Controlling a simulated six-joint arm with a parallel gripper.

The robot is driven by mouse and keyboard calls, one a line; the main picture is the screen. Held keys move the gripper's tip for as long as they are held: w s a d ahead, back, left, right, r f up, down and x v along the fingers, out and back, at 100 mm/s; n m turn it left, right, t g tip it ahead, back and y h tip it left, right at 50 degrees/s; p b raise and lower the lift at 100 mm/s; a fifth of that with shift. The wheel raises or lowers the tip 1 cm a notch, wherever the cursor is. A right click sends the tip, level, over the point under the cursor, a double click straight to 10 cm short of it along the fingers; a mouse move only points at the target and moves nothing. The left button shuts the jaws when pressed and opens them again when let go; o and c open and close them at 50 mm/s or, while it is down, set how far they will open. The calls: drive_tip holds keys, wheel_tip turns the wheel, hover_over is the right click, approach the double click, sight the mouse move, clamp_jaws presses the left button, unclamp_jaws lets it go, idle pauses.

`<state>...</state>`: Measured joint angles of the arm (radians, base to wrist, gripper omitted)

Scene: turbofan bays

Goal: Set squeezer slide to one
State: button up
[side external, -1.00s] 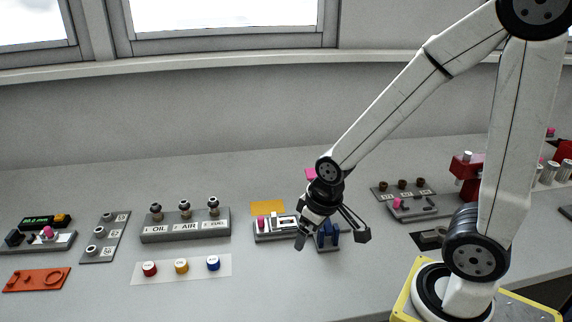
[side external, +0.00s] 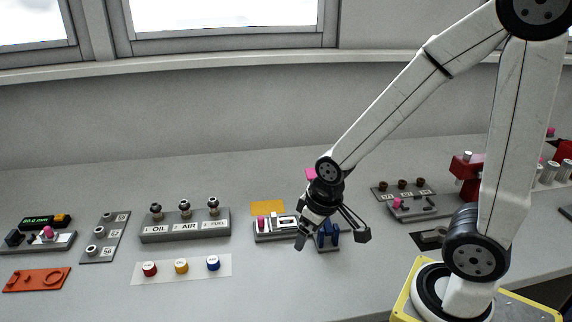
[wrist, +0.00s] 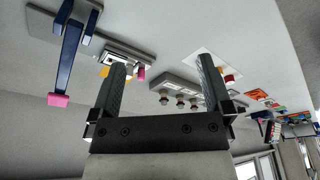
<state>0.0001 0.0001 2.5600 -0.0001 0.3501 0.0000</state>
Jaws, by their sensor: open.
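My gripper (side external: 332,238) is open, with its two fingers spread and nothing between them. It also shows in the wrist view (wrist: 162,64). In the side view it hangs in front of a grey slide unit (side external: 263,236) with a pink knob (side external: 261,224) and a white part. The unit shows in the wrist view (wrist: 122,56), partly behind the left finger. Beside it a blue lever device (side external: 328,238) with a pink tip is partly hidden by my gripper; its lever (wrist: 68,55) is clear in the wrist view. I cannot tell which of the two is the squeezer, and I read no slide marks.
An orange tray (side external: 36,280) lies far left. A red machine (side external: 467,168) stands at the right.

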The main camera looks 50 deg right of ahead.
idle(0.4)
drive_tip(key=c, duration=0.4)
drive_tip(key=shift+w, duration=0.15)
drive_tip(key=shift+c, duration=0.4)
drive_tip(key=n+g, duration=0.3)
drive_tip(key=n, duration=0.9)
hover_over(260, 217)
wheel_tip(260, 217, down, 4)
drive_tip(key=shift+f, duration=0.1)
drive_tip(key=shift+f, duration=0.1)
drive_tip(key=shift+f, duration=3.8)
